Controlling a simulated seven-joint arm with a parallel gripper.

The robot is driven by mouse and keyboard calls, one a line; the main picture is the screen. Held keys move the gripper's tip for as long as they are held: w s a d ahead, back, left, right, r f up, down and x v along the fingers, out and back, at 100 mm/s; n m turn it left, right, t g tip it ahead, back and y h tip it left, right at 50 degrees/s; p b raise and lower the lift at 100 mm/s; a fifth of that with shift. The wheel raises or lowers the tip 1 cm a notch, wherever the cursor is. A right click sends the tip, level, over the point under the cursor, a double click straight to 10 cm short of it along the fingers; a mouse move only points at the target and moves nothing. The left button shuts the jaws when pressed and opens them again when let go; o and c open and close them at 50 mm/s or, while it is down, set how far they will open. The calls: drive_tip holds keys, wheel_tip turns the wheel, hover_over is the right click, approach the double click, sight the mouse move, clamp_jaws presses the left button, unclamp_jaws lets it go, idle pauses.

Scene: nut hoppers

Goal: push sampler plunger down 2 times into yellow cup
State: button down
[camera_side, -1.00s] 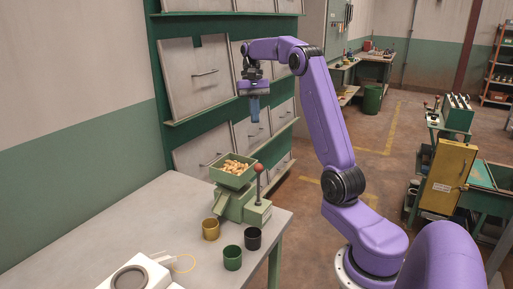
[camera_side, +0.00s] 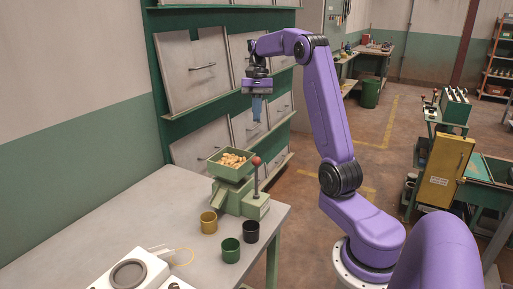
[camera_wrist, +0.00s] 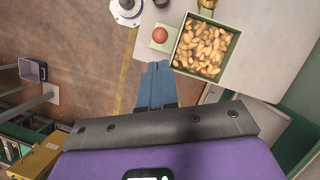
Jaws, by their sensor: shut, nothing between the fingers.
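The green sampler (camera_side: 243,202) stands near the table's right end, with a hopper (camera_side: 222,172) of nuts on top. Its plunger has a red ball knob (camera_side: 256,161) on an upright rod. In the wrist view the knob (camera_wrist: 160,35) sits beside the nut hopper (camera_wrist: 231,66). The yellow cup (camera_side: 209,223) stands upright on the table, in front of the sampler. In the wrist view a yellowish cup (camera_wrist: 208,4) is cut off at the top edge. My gripper (camera_side: 257,119) is shut and empty, pointing down, well above the knob and apart from it.
A green cup (camera_side: 231,250) and a black cup (camera_side: 251,232) stand near the yellow one. A white device (camera_side: 130,273) with a thin loop lies at the table's front. The table's left part (camera_side: 110,215) is bare. A panel wall with handled drawers rises behind.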

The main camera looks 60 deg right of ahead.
sight(257, 158)
drive_tip(key=x, duration=1.1)
drive_tip(key=shift+f, duration=1.9)
drive_tip(key=shift+s, duration=0.1)
drive_tip(key=v, duration=1.4)
drive_tip(key=shift+r, duration=0.25)
